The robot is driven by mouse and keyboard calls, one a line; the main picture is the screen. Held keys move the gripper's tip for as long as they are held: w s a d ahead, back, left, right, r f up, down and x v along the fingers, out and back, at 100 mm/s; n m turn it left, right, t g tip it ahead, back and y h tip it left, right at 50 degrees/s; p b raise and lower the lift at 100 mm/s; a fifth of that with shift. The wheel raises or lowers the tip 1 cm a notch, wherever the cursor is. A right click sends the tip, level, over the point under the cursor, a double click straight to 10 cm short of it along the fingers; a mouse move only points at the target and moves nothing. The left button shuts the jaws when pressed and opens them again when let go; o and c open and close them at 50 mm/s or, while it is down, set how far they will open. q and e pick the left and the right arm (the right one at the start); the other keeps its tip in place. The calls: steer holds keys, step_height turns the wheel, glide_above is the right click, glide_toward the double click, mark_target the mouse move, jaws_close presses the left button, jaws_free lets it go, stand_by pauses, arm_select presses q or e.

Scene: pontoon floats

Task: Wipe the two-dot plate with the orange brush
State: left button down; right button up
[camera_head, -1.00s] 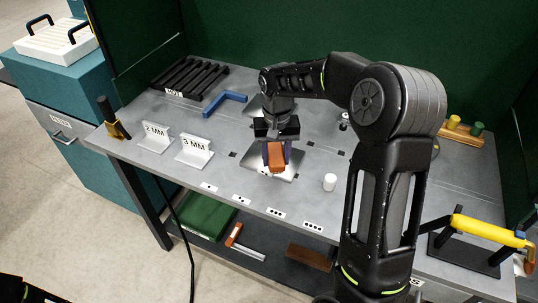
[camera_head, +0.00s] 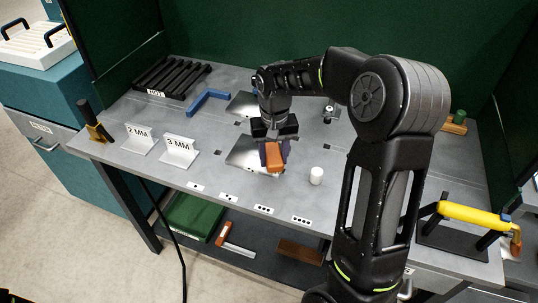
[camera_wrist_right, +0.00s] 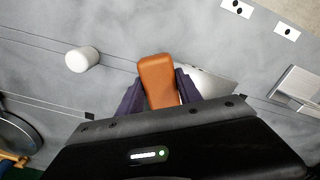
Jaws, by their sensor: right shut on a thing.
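My right gripper (camera_head: 273,151) is shut on the orange brush (camera_head: 274,160), which fills the space between its purple fingers. The brush also shows in the wrist view (camera_wrist_right: 158,80). It is low over the right part of a shiny metal plate (camera_head: 243,155). I cannot tell whether its underside touches the plate. The plate also shows in the wrist view (camera_wrist_right: 214,82), partly hidden by the gripper. The two-dot label (camera_head: 229,197) is on the table in front of this plate. Another plate (camera_head: 240,105) lies farther back, partly behind my right arm. My left gripper is not visible.
A white cylinder (camera_head: 316,176) stands just right of the brush. The 2 MM (camera_head: 138,139) and 3 MM (camera_head: 180,151) stands are to the left. A blue angle piece (camera_head: 207,100) and black rack (camera_head: 172,77) lie farther back. A yellow-handled tool (camera_head: 468,214) is at right.

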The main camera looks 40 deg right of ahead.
steer(key=shift+r+p, duration=2.25)
steer(key=shift+r, duration=0.7)
steer(key=shift+r+p, duration=1.2)
steer(key=shift+r, duration=0.35)
steer(key=shift+w+a+f, duration=0.15)
steer(key=shift+w+a, duration=0.05)
steer(key=shift+a, duration=0.15)
steer(key=w+a+f+n, duration=0.1)
steer(key=w+a+n, duration=0.1)
steer(key=a, duration=0.6)
steer(key=w+a+f+n, duration=0.1)
steer(key=w+a+n, duration=0.2)
steer(key=a, duration=0.4)
steer(key=shift+a+b, duration=0.4)
steer(key=shift+b, duration=0.05)
